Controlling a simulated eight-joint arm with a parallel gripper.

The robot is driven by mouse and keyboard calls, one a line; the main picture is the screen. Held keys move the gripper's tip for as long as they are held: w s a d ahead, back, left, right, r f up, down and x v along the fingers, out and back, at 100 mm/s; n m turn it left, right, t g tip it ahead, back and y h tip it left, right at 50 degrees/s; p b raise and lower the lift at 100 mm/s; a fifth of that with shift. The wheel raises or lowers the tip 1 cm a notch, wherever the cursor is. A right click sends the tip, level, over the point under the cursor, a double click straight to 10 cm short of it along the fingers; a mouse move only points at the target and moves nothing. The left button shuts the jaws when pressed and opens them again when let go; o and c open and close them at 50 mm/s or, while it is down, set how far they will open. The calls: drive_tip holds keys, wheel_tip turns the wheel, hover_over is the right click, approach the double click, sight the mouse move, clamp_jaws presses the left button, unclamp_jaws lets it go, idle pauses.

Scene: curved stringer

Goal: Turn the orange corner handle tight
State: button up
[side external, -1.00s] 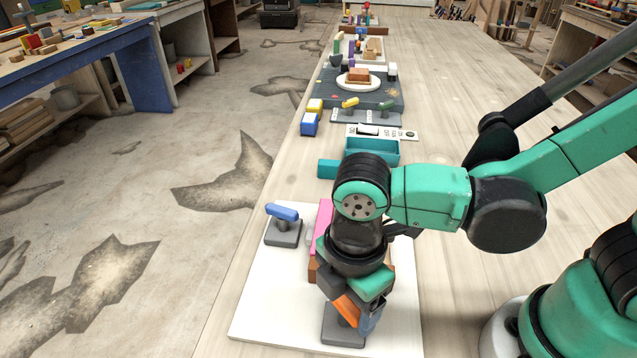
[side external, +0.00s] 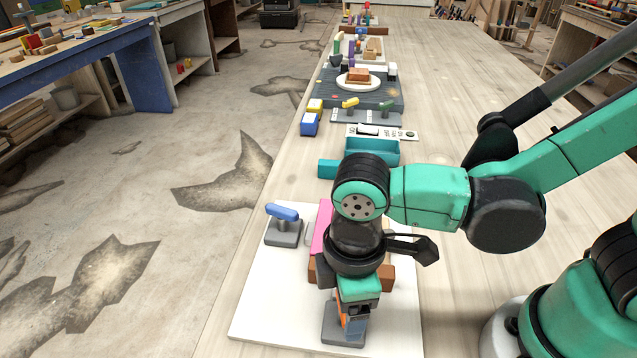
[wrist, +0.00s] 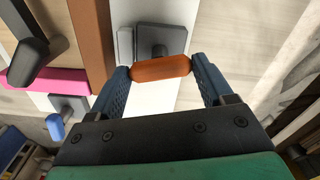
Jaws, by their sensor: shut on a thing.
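The orange corner handle (wrist: 161,68) lies between the two blue fingers of my gripper (wrist: 162,72) in the wrist view, with a fingertip against each of its ends. Its grey base (wrist: 150,38) shows behind it on the white board. In the side view my gripper (side external: 350,325) points down at the near end of the board, over the grey base (side external: 330,338). Only a narrow strip of the orange handle (side external: 340,307) shows there; the fingers hide most of it.
A blue handle (side external: 282,212) on a grey base stands at the board's left. A pink bar (side external: 321,226) and a brown block (side external: 388,278) lie close behind my gripper. A teal tray (side external: 372,152) stands farther back.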

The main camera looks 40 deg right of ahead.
drive_tip(key=m, duration=1.1)
drive_tip(key=shift+m, duration=0.4)
drive_tip(key=m, duration=1.2)
drive_tip(key=shift+m, duration=0.3)
drive_tip(key=o, duration=1.2)
drive_tip(key=shift+r, duration=2.8)
